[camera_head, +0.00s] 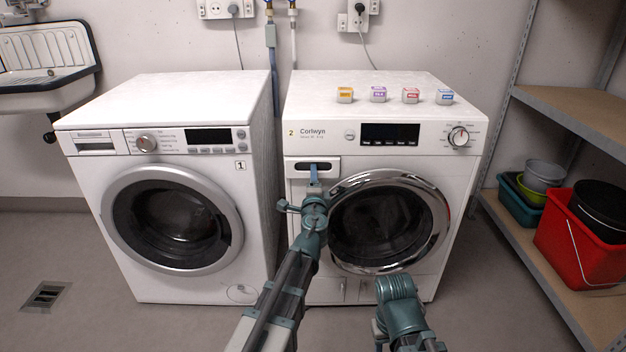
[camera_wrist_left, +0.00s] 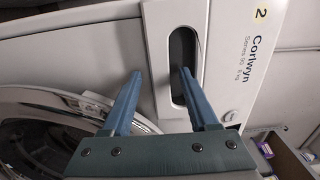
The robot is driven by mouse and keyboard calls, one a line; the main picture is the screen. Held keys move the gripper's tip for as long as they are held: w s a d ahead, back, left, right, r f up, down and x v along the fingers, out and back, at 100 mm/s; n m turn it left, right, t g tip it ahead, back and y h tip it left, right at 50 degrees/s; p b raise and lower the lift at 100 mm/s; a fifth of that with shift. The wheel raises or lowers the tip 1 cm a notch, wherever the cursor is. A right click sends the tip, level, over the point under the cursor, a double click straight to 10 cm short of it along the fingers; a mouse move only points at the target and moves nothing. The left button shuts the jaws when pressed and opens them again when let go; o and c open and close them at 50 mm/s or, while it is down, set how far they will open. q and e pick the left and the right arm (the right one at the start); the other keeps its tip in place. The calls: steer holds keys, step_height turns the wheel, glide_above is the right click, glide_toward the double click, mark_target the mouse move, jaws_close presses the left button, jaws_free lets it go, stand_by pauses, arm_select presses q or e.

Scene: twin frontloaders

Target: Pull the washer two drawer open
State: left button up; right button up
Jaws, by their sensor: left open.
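Washer two (camera_head: 385,110), white and marked 2 Corlwyn, stands on the right in the head view. Its drawer (camera_head: 332,167) is at the upper left of its front, with a dark oval handle recess. The drawer front looks flush or nearly so. My left gripper (camera_head: 314,172) is in front of the drawer, partly covering it. In the left wrist view, the left gripper (camera_wrist_left: 157,72) is open. One fingertip overlaps the recess of the drawer (camera_wrist_left: 155,40); the other is beside the drawer front. Contact cannot be told. My right arm is low at the right; its gripper does not show.
Washer one (camera_head: 170,100) stands to the left. The round chrome door (camera_head: 435,185) of washer two is shut, below and right of the drawer. Several small boxes (camera_head: 378,94) sit on top. A shelf (camera_head: 575,115) with a red bucket (camera_head: 575,245) is at the right.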

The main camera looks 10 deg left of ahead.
arm_select(q)
jaws_close()
stand_by(1.3)
